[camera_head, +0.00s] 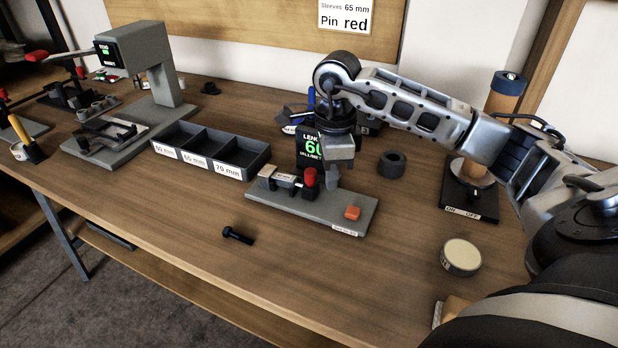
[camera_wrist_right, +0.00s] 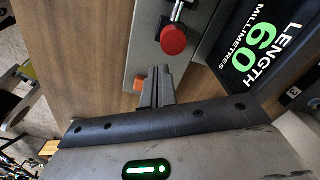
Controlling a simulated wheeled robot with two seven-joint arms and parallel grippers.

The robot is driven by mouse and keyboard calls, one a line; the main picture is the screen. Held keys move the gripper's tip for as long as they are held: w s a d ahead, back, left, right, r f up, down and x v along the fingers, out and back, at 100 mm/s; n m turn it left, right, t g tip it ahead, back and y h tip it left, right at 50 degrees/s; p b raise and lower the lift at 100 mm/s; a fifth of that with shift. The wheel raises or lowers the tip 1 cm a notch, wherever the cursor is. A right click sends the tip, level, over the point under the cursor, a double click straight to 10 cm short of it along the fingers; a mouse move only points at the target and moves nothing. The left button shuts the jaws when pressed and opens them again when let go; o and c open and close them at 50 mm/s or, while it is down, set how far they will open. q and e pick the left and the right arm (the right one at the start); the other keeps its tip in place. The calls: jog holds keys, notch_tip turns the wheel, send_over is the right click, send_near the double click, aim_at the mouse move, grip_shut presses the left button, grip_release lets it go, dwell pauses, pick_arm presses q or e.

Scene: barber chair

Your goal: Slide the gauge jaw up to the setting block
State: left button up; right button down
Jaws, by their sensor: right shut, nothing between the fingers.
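The length gauge has a grey base plate (camera_head: 330,212) lying on the bench. A dark jaw (camera_head: 304,190) with a red knob (camera_head: 309,177) stands on it. To the jaw's left is a pale block (camera_head: 281,180), possibly the setting block. An orange block (camera_head: 352,213) sits near the plate's right end. My right gripper (camera_head: 332,179) is shut and empty, fingers down, just right of the red knob. In the right wrist view the closed fingertips (camera_wrist_right: 157,78) are between the red knob (camera_wrist_right: 173,40) and the orange block (camera_wrist_right: 138,85); contact is unclear. My left gripper is not in view.
The gauge display (camera_wrist_right: 263,45) reads 60 millimetres behind the plate. A three-bin tray (camera_head: 211,150) stands left of the gauge. A black bolt (camera_head: 238,235) lies in front. A black ring (camera_head: 392,164) and round tin (camera_head: 461,256) are to the right. The front bench is mostly clear.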

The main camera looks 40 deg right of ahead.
jog(key=shift+w+a, duration=0.25)
jog(key=shift+w, duration=0.25)
jog(key=shift+w+a, duration=0.25)
jog(key=shift+w, duration=0.2)
dwell(0.7)
jog(key=shift+s+d, duration=0.1)
jog(key=shift+s, duration=0.1)
jog(key=shift+s+d, duration=0.2)
jog(key=shift+s, duration=0.15)
notch_tip(320, 180, up, 8)
jog(key=p, duration=0.6)
dwell(0.5)
